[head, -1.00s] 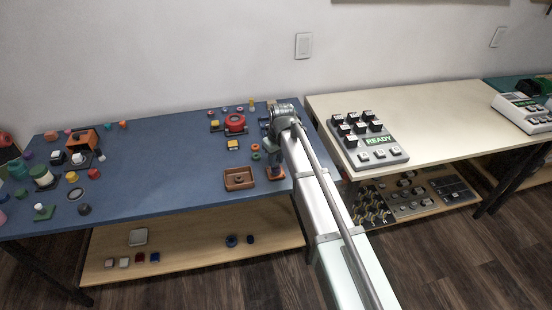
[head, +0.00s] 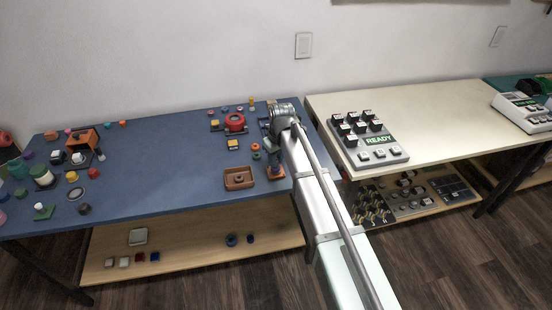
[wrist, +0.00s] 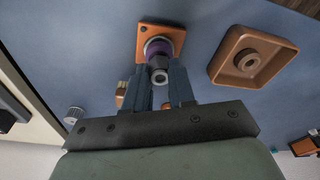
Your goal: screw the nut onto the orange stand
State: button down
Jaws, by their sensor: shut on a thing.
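The orange stand (wrist: 143,44) is a square plate on the blue table in the wrist view. A grey post (wrist: 160,75) with a hollow end rises from its middle. A purple ring, seemingly the nut (wrist: 157,48), sits around the post. My gripper (wrist: 162,66) reaches down over the stand with a finger on each side of the post and is shut on the nut. The exact contact and the threads are too small to see. In the head view, my gripper (head: 272,150) hides most of the stand (head: 276,174) near the table's right front corner.
A brown tray (head: 239,187) with a ring-shaped piece in it lies just left of the stand. It also shows in the wrist view (wrist: 222,72). The blue table's middle (head: 165,160) is clear.

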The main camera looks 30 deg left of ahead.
jog(key=c, duration=0.9)
grip_release()
jog(key=shift+c, duration=0.3)
grip_shut()
jog(key=m, duration=0.6)
jog(key=shift+m+t+h, duration=0.3)
jog(key=shift+t, duration=0.1)
jog(key=m+h, duration=0.1)
jog(key=m, duration=0.5)
jog(key=shift+d+f, duration=0.1)
jog(key=shift+w, duration=0.1)
jog(key=shift+c, duration=1)
grip_release()
